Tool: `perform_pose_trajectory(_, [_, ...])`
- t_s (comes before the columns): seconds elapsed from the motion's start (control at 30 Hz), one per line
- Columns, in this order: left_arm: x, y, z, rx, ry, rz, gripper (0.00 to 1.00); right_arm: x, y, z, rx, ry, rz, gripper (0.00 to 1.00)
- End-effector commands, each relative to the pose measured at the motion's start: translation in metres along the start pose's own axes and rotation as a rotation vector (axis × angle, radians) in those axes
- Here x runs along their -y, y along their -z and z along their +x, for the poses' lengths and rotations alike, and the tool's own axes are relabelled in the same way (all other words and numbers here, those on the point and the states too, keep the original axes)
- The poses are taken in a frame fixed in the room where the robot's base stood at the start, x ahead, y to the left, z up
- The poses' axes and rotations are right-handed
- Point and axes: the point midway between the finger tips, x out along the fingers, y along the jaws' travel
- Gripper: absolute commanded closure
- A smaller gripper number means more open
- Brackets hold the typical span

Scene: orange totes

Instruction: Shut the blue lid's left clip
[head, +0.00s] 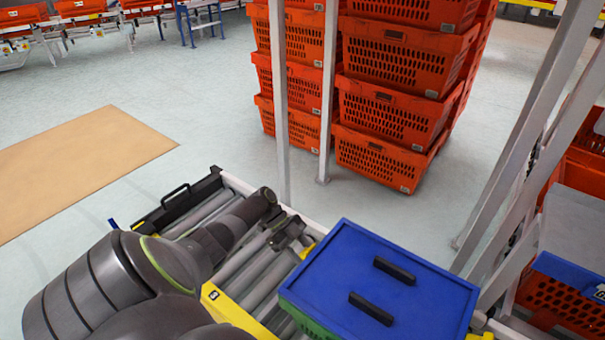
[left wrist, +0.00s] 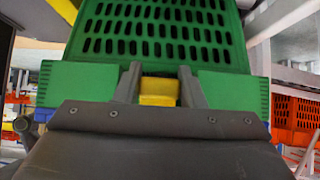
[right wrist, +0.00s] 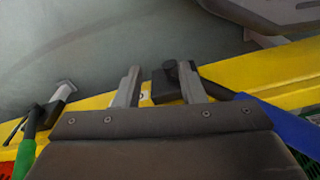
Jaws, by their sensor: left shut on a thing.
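The blue lid (head: 365,285) lies flat on a green tote (head: 305,321), with two black bars on top. In the left wrist view the green tote's perforated wall (left wrist: 160,35) fills the upper middle. The yellow left clip (left wrist: 158,91) sits between the fingers of my left gripper (left wrist: 159,80), which is shut on it. In the head view my left gripper (head: 290,232) is at the lid's left side, where the clip is mostly hidden. My right gripper (right wrist: 160,82) has its fingers apart, over a yellow rail with a dark block near the right finger.
The tote stands on a roller conveyor (head: 262,272) with a yellow side rail (head: 232,310). Stacked orange totes (head: 390,110) stand behind grey posts (head: 281,100). Another blue-lidded orange tote (head: 560,296) is at the right. The floor at the left is open around a tan mat (head: 80,165).

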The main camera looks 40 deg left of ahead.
Motion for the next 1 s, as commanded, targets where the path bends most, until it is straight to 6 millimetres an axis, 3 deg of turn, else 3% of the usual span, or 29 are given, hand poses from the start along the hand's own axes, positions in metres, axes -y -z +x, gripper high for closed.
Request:
perform_pose_trajectory(0.3, [0.000, -0.001, 0.004, -0.049, 0.000, 0.000, 0.87, 0.007, 0.004, -0.029, -0.007, 0.023, 0.007, 0.64])
perform_pose_trajectory(0.93, [0.000, 0.001, 0.004, -0.065, 0.000, 0.000, 0.87, 0.008, 0.007, -0.033, -0.025, 0.031, 0.007, 0.64])
perform_pose_trajectory(0.97, [0.000, 0.001, 0.004, -0.065, 0.000, 0.000, 0.63, 0.008, 0.007, -0.033, -0.025, 0.031, 0.007, 0.64])
perform_pose_trajectory(1.0, [0.000, 0.001, 0.004, -0.065, 0.000, 0.000, 0.57, 0.008, 0.007, -0.033, -0.025, 0.031, 0.007, 0.64])
